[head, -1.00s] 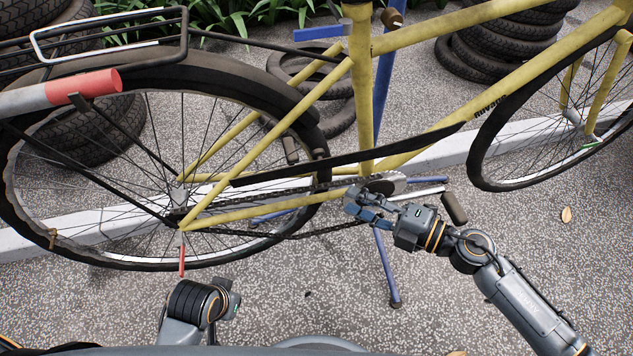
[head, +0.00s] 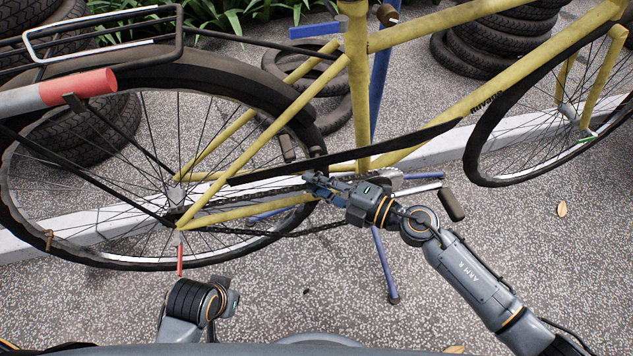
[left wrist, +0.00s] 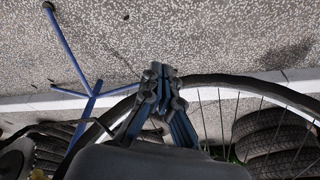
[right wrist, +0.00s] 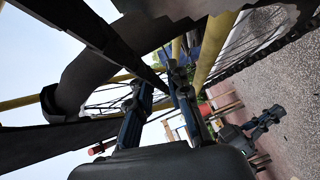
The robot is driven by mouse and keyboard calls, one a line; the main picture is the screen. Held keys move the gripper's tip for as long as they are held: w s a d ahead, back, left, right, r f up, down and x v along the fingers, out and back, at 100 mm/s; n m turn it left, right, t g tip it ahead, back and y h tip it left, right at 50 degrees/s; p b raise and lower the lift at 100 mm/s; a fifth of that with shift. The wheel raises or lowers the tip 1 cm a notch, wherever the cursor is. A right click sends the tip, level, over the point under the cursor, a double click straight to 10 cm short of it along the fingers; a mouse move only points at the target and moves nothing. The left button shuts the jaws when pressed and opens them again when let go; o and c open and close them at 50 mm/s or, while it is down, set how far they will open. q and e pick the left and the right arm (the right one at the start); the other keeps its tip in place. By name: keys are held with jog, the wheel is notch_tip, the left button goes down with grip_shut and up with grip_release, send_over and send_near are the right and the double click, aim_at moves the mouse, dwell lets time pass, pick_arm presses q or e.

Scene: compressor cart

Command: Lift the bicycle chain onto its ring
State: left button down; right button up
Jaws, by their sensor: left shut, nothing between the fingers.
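The yellow bicycle (head: 250,130) stands side-on. Its dark chain (head: 285,236) runs from the rear hub toward the ring (head: 390,178), with the lower run sagging below the yellow stay. The ring is partly hidden behind my right wrist, so how the chain sits on it cannot be told. My right gripper (head: 312,180) is at the upper chain run, left of the ring, below the black chain guard (head: 345,150). In the right wrist view its fingers (right wrist: 157,80) are apart. Whether it touches the chain is unclear. My left gripper (head: 232,297) is low, clear of the bicycle; its fingers (left wrist: 160,72) are shut and empty.
A blue stand (head: 385,265) props the frame. A pedal (head: 452,204) sticks out right of my right wrist. A red-tipped bar (head: 80,88) crosses the rear wheel. Tyre stacks (head: 505,45) stand behind. The speckled ground in front is free.

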grip_shut()
